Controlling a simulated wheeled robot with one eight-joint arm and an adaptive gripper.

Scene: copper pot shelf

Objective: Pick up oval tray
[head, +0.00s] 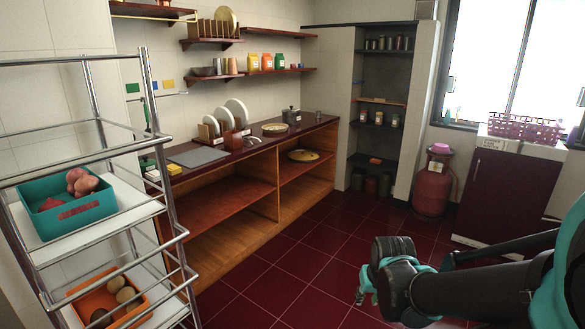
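A shallow golden oval tray (303,156) lies on the shelf inside the open wooden counter, in its far bay. A similar pale golden dish (275,128) lies on the counter top above it. I cannot tell for sure which of the two is the oval tray. My gripper (366,284) is at the lower right, above the red tiled floor and well apart from both. It is seen from behind and the side, so its finger opening is mostly hidden. No held thing shows.
A chrome rack with a teal bin (68,206) and an orange bin (112,303) stands at the left. A red gas cylinder (433,184) and a dark red fridge (508,197) stand at the right. The tiled floor (285,258) before the counter is clear.

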